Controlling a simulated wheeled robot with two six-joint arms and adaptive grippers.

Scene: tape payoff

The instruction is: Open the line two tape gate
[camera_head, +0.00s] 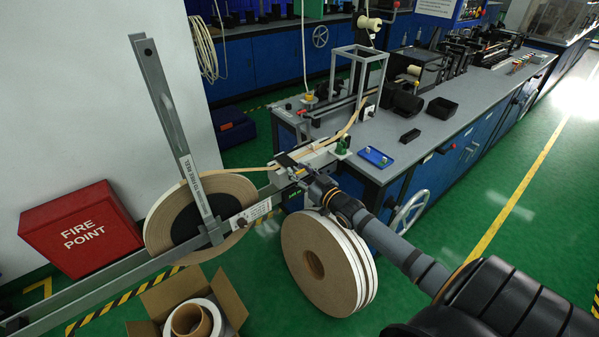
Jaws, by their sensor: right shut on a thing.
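My right arm comes in from the lower right. Its gripper (291,166) is at the near end of the pale tape guide (322,156) at the bench's left end, where the tape gate is. It is shut on a small part there, apparently the gate; the fingers hide most of it, so I cannot tell its angle. Tan tape (347,127) runs along the guide toward the bench frame. A large tape reel (160,222) hangs on a grey rail to the left, with its tape leading toward the guide. My left gripper is not in view.
Wide tape rolls (322,262) stand below my right forearm. An open carton (232,300) with rolls is on the floor. A red fire point box (80,229) is at the left. The bench (425,130) holds black trays and a blue tray (376,157); a handwheel (409,212) is on its side.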

